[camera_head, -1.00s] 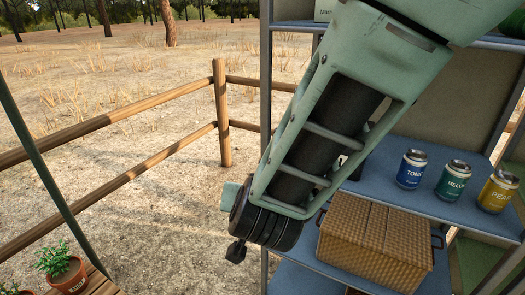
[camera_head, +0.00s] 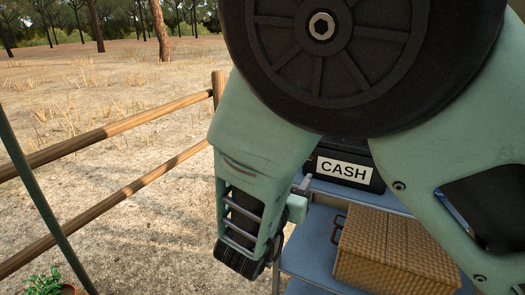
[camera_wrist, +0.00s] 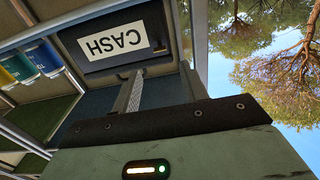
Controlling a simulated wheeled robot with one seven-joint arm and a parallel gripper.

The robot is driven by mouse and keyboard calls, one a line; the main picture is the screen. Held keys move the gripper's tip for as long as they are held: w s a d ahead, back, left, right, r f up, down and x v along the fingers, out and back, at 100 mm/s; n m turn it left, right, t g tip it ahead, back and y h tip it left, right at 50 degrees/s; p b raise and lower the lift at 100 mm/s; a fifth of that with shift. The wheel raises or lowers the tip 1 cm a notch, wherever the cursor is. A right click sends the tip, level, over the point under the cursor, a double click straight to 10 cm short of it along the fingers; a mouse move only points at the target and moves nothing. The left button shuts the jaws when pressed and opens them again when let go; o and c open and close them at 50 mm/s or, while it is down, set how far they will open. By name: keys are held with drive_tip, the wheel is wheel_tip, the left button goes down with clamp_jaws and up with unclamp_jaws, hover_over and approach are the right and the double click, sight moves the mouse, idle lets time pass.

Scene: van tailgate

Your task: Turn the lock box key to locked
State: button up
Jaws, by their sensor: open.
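The black lock box (camera_head: 345,170) with a white CASH label stands on the blue shelf behind my arm in the head view. It also shows tilted at the top of the wrist view (camera_wrist: 95,62). A small dark detail sits near the label's end there; I cannot make out the key or which way it points. My gripper (camera_head: 306,183) is just left of the box in the head view, partly hidden by my wrist. In the wrist view the gripper (camera_wrist: 158,88) is open, its fingers reaching toward the box with nothing seen between them.
A wicker basket (camera_head: 385,248) sits on the shelf below the box. A blue can (camera_wrist: 44,58) and a green can (camera_wrist: 16,66) stand beside the box in the wrist view. A wooden fence (camera_head: 110,130) runs at the left. My arm covers much of the head view.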

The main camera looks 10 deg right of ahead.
drive_tip(key=x, duration=0.9)
drive_tip(key=shift+w+d, duration=0.15)
drive_tip(key=shift+w, duration=0.05)
clamp_jaws()
